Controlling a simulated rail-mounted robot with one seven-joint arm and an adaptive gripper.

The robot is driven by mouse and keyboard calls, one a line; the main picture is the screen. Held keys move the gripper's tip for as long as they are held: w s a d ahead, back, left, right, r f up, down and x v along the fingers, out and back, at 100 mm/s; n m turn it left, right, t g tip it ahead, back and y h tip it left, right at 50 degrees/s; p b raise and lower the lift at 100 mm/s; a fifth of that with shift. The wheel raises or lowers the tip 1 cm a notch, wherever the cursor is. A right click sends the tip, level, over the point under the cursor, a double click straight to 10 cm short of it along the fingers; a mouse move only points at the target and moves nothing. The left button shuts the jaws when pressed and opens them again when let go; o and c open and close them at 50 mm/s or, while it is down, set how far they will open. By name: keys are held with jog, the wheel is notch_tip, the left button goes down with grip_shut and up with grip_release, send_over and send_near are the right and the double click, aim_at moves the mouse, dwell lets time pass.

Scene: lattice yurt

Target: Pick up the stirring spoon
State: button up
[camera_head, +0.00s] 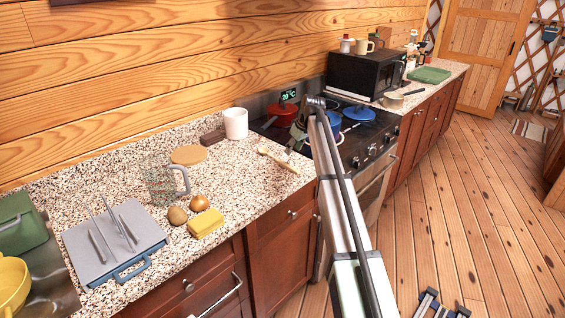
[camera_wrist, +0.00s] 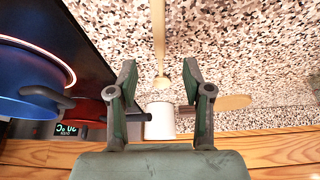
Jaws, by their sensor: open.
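The stirring spoon (camera_head: 279,160) is pale wood and lies on the speckled countertop (camera_head: 240,178), near the stove. In the wrist view the spoon (camera_wrist: 158,28) runs lengthwise between and beyond my fingers, its wider end toward the white canister. My gripper (camera_wrist: 160,75) is open and empty, with one finger on each side of the spoon's line. I cannot tell exactly how high it is above the counter. In the head view my gripper (camera_head: 298,128) hangs near the stove's left edge, partly hidden by my arm.
A glass pitcher (camera_head: 160,180) is to the left. The stove holds a red pot (camera_head: 281,115) and blue pots (camera_head: 358,114). Counter around the spoon is clear.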

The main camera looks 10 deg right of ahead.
aim_at(286, 164)
jog(key=p+x, duration=0.3)
jog(key=x, duration=0.6)
jog(key=shift+w+f, duration=0.25)
jog(key=shift+f, duration=0.05)
grip_shut()
